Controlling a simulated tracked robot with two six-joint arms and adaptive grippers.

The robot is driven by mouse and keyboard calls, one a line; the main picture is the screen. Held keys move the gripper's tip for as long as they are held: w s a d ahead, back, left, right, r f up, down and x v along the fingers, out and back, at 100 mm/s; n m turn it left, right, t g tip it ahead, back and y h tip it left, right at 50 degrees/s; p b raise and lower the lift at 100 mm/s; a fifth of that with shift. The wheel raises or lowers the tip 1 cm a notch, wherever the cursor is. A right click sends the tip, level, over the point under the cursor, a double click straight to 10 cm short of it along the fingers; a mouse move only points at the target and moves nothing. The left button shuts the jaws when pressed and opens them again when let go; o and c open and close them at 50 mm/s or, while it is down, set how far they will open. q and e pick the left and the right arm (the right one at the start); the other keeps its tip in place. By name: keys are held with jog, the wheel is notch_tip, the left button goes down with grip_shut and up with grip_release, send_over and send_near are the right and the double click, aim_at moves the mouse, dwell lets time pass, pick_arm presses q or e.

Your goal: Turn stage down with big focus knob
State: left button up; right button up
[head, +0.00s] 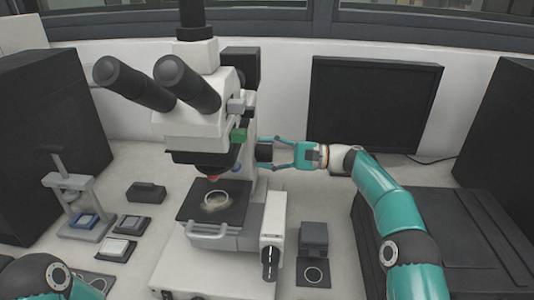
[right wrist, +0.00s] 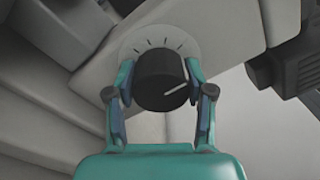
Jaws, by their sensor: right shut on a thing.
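A white microscope (head: 195,130) stands on the bench with its black stage (head: 184,212) below the objective. A round pale dish (head: 217,200) lies on the stage. A big black focus knob (head: 264,152) sticks out from the right side of the column. In the right wrist view the knob (right wrist: 160,82) has a white pointer line towards the lower right of the picture, and tick marks on the pale plate behind it. My right gripper (head: 278,153) is shut on the knob, one finger on each side. My left gripper is out of view; only part of that arm shows at lower left.
A smaller control with a pointer (head: 270,262) sits on the base's right front. A small grey device (head: 313,240) stands right of the base. A hand press (head: 72,195) and small trays (head: 116,248) are at left. A dark monitor (head: 372,104) stands behind my right arm.

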jog(key=o, duration=1.2)
jog(key=shift+f, duration=0.1)
jog(key=shift+c, duration=0.2)
jog(key=v, duration=1.2)
